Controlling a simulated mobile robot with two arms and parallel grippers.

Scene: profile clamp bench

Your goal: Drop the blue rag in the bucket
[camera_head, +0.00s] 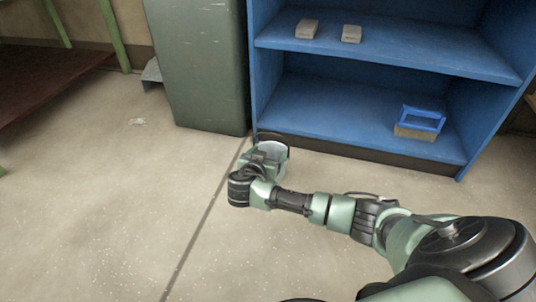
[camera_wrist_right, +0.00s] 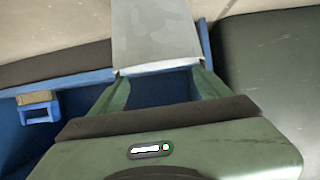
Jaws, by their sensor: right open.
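My right gripper (camera_head: 266,156) is low in front of the left end of the blue shelf unit, at the grey bucket (camera_head: 281,163). It hides much of the bucket, whose dark curved handle shows behind it. In the right wrist view the gripper (camera_wrist_right: 161,74) is open, its two green fingers apart. A grey, straight-sided surface, likely the bucket (camera_wrist_right: 155,32), shows beyond the fingertips. Dark blue shows between the fingers; I cannot tell whether it is the rag or the shelf. I cannot make out the rag for certain in either view. My left gripper is not in view.
The blue shelf unit (camera_head: 375,63) holds two small grey blocks (camera_head: 307,29) (camera_head: 351,34) above and a blue-framed box (camera_head: 419,122) below. A green cabinet (camera_head: 198,62) stands to its left. A brown table (camera_head: 40,85) is at far left. The floor between is mostly clear.

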